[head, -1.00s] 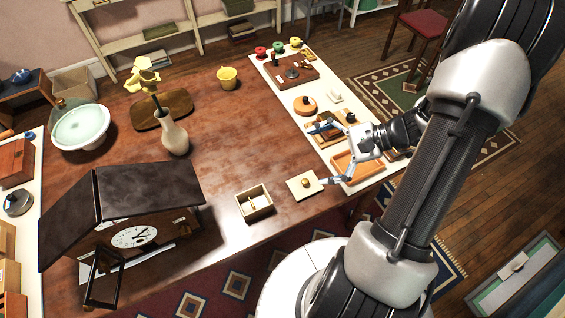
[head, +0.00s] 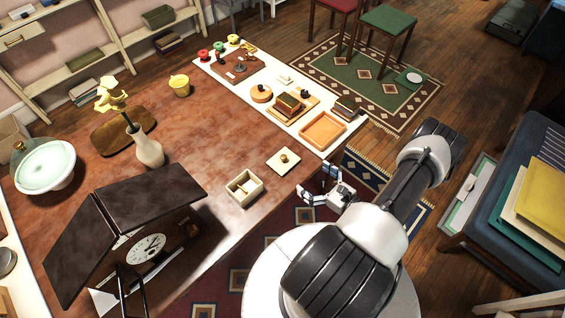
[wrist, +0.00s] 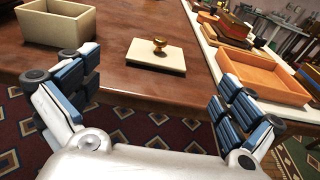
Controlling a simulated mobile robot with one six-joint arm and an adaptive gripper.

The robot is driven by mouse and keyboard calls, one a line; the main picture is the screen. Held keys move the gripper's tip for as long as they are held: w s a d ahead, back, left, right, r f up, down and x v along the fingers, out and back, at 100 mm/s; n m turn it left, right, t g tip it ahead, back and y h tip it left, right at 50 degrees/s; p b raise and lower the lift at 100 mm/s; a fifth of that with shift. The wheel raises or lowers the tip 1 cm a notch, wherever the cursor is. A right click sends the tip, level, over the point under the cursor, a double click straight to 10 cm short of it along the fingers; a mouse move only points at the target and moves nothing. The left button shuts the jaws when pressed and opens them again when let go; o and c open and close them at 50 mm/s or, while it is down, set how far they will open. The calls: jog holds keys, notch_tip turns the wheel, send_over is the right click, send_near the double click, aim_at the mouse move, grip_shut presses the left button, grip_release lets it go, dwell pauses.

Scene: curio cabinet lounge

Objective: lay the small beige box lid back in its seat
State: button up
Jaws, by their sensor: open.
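The beige box lid (head: 284,160) is a flat square with a brass knob, lying flat on the wooden table near its front edge. It also shows in the wrist view (wrist: 142,57). The small beige box (head: 244,188) stands open to the left of the lid, apart from it; part of it shows at the upper left of the wrist view (wrist: 62,25). My gripper (head: 318,184) is open and empty, just off the table's front edge on the near side of the lid. In the wrist view its fingers (wrist: 155,97) are spread wide, with the lid beyond and between them.
A white runner (head: 348,124) on the table's right carries an orange wooden tray (head: 322,131), small boxes and a round wooden piece. A dark-roofed clock (head: 150,247) stands left of the box. A vase (head: 149,151) stands farther back. The table around the lid is clear.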

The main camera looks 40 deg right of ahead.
aim_at(286, 159)
jog(key=w, duration=0.2)
jog(key=w+f, duration=0.1)
jog(key=w, duration=0.2)
jog(key=w+b, duration=0.1)
jog(key=w, duration=0.2)
jog(key=shift+a+f, duration=0.15)
jog(key=shift+a, duration=0.2)
jog(key=shift+w+a+f+b, duration=0.1)
jog(key=shift+w+b, duration=0.25)
jog(key=shift+w, duration=1.1)
jog(key=shift+w+a+f+b, duration=0.1)
jog(key=shift+w+b, duration=0.25)
jog(key=shift+w, duration=1.1)
jog(key=shift+c, duration=0.4)
jog(key=c, duration=0.8)
